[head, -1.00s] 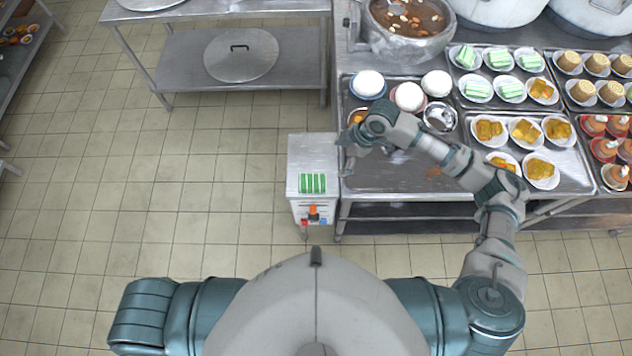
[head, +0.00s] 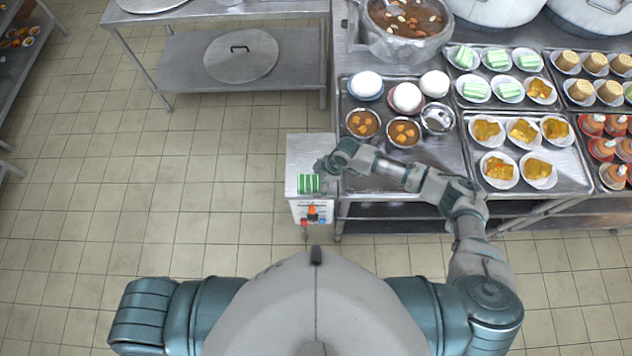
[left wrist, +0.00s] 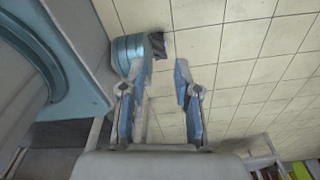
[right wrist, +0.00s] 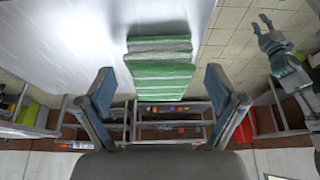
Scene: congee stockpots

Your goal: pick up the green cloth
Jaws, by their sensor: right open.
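The green cloth (head: 308,184), striped green and white, lies on top of the small metal cabinet (head: 308,149) near its front edge. In the right wrist view the folded cloth (right wrist: 160,68) shows ahead, between and beyond the finger lines. My right gripper (head: 324,172) is just beside and above the cloth's right side in the head view. Its fingers (right wrist: 158,78) are spread apart with nothing between them. My left gripper (left wrist: 157,78) shows only in the left wrist view, open and empty above the tiled floor.
The counter to the right holds trays with bowls (head: 404,132), plates of food (head: 498,170) and a stew pot (head: 405,28). The cabinet front has an orange knob (head: 312,210) and red and blue taps. Tiled floor (head: 200,210) at left is free.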

